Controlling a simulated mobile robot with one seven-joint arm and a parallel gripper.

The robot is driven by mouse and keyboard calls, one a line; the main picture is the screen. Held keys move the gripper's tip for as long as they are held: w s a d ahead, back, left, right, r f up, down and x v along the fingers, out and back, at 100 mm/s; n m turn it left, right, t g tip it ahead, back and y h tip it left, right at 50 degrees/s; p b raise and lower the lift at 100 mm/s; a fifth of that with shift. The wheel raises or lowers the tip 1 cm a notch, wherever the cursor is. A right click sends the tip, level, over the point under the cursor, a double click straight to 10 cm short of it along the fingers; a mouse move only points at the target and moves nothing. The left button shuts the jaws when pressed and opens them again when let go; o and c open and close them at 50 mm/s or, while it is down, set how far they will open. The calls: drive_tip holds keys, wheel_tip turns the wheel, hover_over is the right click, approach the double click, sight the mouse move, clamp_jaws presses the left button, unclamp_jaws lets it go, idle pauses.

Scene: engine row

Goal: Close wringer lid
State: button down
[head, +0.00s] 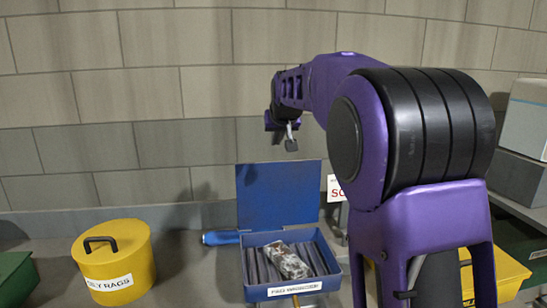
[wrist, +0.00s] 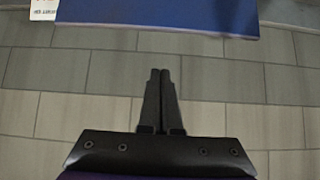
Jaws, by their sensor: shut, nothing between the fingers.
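The blue wringer lid (head: 278,196) stands open, upright at the back of the blue rag wringer box (head: 258,291). Its flat blue surface also fills part of the top edge of the wrist view (wrist: 170,15). Inside the box a stained, crumpled rag (head: 290,262) lies on grey ribs or rollers. My gripper (head: 291,143) is above the lid in the head view, apart from it, against the wall. In the wrist view my gripper (wrist: 160,72) is shut with its fingers together and empty, and the lid's edge is beyond the fingertips.
A yellow rag can (head: 118,265) with a black handle stands left of the wringer. A blue handle (head: 221,238) sticks out at the wringer's left. A green container (head: 14,278) is at far left. A yellow box (head: 508,272) and grey boxes (head: 524,125) are at right.

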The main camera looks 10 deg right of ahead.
drive_tip(key=x, duration=1)
drive_tip(key=shift+s+d+f, duration=0.1)
drive_tip(key=shift+s+f, duration=0.15)
drive_tip(key=shift+s, duration=0.8)
drive_tip(key=shift+s+d+f, duration=0.1)
drive_tip(key=shift+s+f, duration=0.1)
drive_tip(key=shift+s, duration=0.8)
drive_tip(key=shift+b, duration=0.35)
